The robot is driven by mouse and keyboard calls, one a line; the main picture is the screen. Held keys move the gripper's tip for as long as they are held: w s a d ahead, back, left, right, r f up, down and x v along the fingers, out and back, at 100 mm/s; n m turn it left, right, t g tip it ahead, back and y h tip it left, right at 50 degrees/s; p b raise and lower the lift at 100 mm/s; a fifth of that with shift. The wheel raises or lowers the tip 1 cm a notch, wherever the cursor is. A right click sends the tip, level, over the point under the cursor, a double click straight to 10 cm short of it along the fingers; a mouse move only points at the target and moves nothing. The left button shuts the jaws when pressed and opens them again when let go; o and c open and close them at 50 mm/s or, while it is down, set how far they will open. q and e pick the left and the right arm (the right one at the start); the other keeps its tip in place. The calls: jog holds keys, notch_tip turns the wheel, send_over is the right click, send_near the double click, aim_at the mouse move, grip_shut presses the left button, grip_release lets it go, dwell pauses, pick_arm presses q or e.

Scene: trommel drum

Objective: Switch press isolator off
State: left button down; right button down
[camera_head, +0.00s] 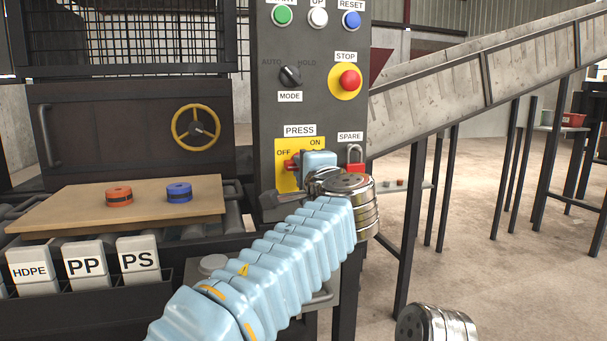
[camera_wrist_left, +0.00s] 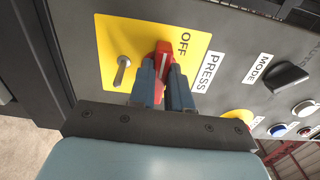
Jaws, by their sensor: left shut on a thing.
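The press isolator is a yellow plate (camera_head: 284,153) marked OFF and ON under the PRESS label, on the grey control panel (camera_head: 318,115). Its red handle (camera_head: 290,165) shows just left of my left gripper (camera_head: 299,167). In the left wrist view, my left gripper (camera_wrist_left: 162,85) is shut on the red handle (camera_wrist_left: 164,58), one finger on each side. The OFF label lies right beside the handle there; ON is not visible. A metal pin (camera_wrist_left: 123,72) stands out of the plate beside the handle. My right gripper is not in view.
A red padlock (camera_head: 355,163) hangs under SPARE, close to my left wrist. The MODE knob (camera_head: 290,75) and red STOP button (camera_head: 349,81) are above. A board (camera_head: 150,202) with orange and blue pucks is left. A conveyor (camera_head: 440,85) rises right.

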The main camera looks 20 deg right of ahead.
pick_arm(q)
jog(key=shift+f, duration=0.1)
dwell(0.5)
jog(key=c, duration=1.1)
grip_release()
jog(key=shift+o, duration=0.2)
jog(key=s+b, duration=0.2)
jog(key=s, duration=1.1)
jog(key=shift+s+d, duration=0.2)
jog(key=shift+s, duration=0.2)
jog(key=shift+s, duration=0.1)
